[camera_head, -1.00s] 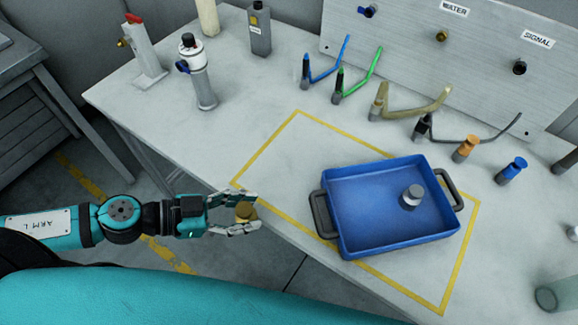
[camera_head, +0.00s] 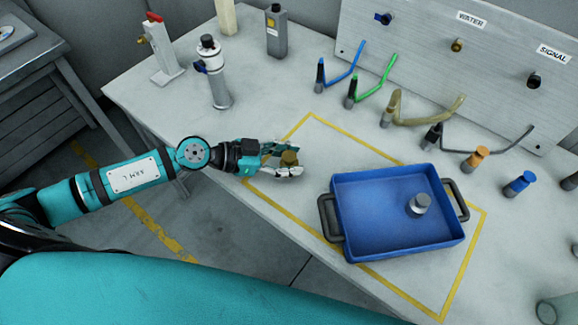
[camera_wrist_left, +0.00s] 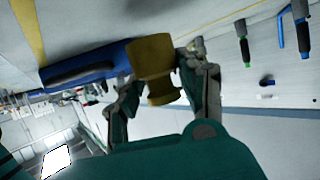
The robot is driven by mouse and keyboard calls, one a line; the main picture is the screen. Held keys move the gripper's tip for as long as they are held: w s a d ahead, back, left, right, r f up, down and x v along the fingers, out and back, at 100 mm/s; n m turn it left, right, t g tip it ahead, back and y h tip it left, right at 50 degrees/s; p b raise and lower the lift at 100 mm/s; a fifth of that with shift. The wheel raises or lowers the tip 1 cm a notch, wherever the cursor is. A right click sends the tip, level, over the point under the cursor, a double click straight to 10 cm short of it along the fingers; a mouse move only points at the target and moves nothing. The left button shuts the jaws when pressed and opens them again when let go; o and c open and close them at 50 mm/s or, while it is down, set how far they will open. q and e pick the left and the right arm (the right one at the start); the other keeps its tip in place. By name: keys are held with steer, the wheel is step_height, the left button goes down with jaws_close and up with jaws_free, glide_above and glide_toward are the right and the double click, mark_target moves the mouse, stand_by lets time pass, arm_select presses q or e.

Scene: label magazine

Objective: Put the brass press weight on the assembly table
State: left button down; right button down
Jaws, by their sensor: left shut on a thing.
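The brass press weight (camera_head: 289,158) is a small stepped brass-coloured cylinder. My left gripper (camera_head: 290,164) is shut on it, over the left part of the yellow-outlined area on the assembly table (camera_head: 270,105). In the left wrist view the weight (camera_wrist_left: 152,62) sits between the two fingers (camera_wrist_left: 158,85). I cannot tell for sure whether its base touches the table or hangs just above it. My right gripper is not in view.
Bottles and a valve-topped cylinder (camera_head: 213,72) stand at the back left. Hoses (camera_head: 435,110) lie before the back panel. Table between is clear.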

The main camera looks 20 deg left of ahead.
arm_select(q)
step_height(320, 180, down, 3)
steer(key=shift+b, duration=0.75)
steer(key=shift+f, duration=0.25)
steer(key=c, duration=0.8)
jaws_free()
steer(key=shift+f, duration=0.1)
steer(key=b+v, duration=0.1)
steer(key=v, duration=0.9)
steer(key=shift+s+a, duration=0.1)
steer(key=shift+a, duration=0.05)
steer(key=shift+v, duration=0.95)
